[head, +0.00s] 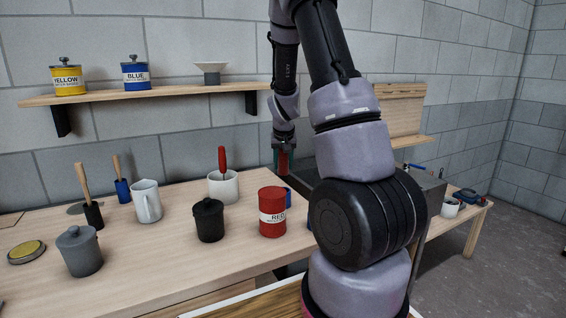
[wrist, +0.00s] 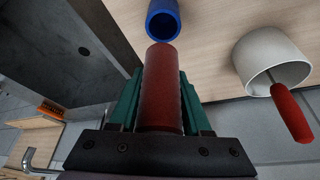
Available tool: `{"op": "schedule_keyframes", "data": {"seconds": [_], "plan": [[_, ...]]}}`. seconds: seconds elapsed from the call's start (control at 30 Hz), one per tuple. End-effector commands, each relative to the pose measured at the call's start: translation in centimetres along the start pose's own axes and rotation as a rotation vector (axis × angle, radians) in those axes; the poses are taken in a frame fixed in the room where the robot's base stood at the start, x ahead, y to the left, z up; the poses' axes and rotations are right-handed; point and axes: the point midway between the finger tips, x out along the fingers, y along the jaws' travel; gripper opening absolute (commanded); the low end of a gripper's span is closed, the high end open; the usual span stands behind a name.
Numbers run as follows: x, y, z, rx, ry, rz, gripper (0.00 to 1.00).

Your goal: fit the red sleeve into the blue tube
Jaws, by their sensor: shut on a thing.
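The red sleeve (wrist: 162,88) is a plain cylinder held lengthwise between the green fingers of my gripper (wrist: 160,76). In the head view my gripper (head: 283,157) points down over the bench, with a bit of the red sleeve (head: 284,163) showing. The blue tube (wrist: 164,22) is at the top of the wrist view, with its open mouth facing me. The sleeve's far end appears just short of the tube's mouth; the exact gap is hard to tell. In the head view the blue tube (head: 289,198) is mostly hidden behind the red can.
The red can (head: 272,214) stands close in front of the tube. A white cup (head: 223,187) with a red-handled tool stands to its left; it also shows in the wrist view (wrist: 250,62). A black pot (head: 208,222) is nearby. The wooden shelf (head: 160,95) hangs above.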

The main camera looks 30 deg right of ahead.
Motion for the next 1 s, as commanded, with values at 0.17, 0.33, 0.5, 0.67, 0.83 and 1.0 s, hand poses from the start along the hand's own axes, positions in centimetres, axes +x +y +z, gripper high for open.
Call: {"op": "schedule_keyframes", "data": {"seconds": [0.17, 0.33, 0.5, 0.67, 0.83, 1.0], "plan": [[1.6, 0.1, 0.8, 0.001, -0.004, 0.001, 0.00], [3.1, 0.0, 1.4, 0.000, -0.003, 0.001, 0.00], [4.1, 0.0, 1.8, 0.000, -0.002, 0.001, 0.00], [4.6, 0.0, 2.0, 0.001, -0.002, 0.000, 0.00], [4.7, 0.0, 2.0, 0.000, -0.001, 0.000, 0.00], [4.7, 0.0, 2.0, 0.000, -0.001, 0.000, 0.00]]}}
